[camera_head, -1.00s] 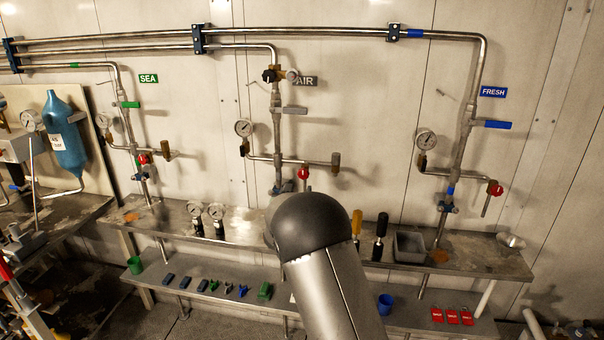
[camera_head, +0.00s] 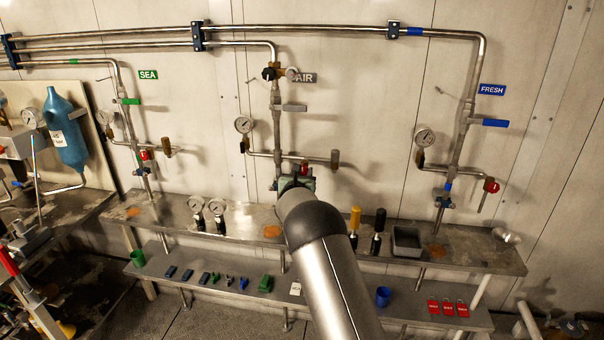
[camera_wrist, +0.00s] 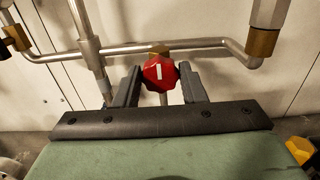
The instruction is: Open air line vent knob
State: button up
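The air line vent knob is a red faceted knob with a white mark (camera_wrist: 160,72), seen in the wrist view on the horizontal air branch pipe. Its top just shows in the head view (camera_head: 304,167), above my wrist. My gripper (camera_wrist: 160,74) has its two dark fingers spread, one on each side of the knob. A small gap seems to show on the right; on the left I cannot tell if the finger touches. In the head view my arm hides the fingers. The AIR sign (camera_head: 305,77) marks this line.
A pressure gauge (camera_head: 244,125) and a brass end fitting (camera_head: 335,159) flank the air line. Below, a steel shelf (camera_head: 170,212) carries gauges, a yellow-topped tool (camera_head: 355,222), a black-topped tool (camera_head: 379,225) and a grey bin (camera_head: 406,240). The SEA and FRESH lines stand to either side.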

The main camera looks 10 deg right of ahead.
jog(key=c, duration=0.4)
jog(key=shift+c, duration=0.2)
jog(key=n+b, duration=0.2)
jog(key=n, duration=0.1)
jog(key=shift+f+n+b, duration=0.15)
jog(key=shift+n+b, duration=0.15)
jog(key=n, duration=0.3)
jog(key=shift+n+b, duration=0.3)
jog(key=shift+b, duration=0.1)
jog(key=n, duration=0.2)
jog(key=shift+n, duration=0.3)
jog(key=n+p, duration=0.2)
jog(key=n, duration=0.4)
jog(key=shift+r, duration=0.2)
jog(key=n+p, duration=0.2)
jog(key=n, duration=0.4)
jog(key=shift+p, duration=0.4)
jog(key=shift+n, duration=0.3)
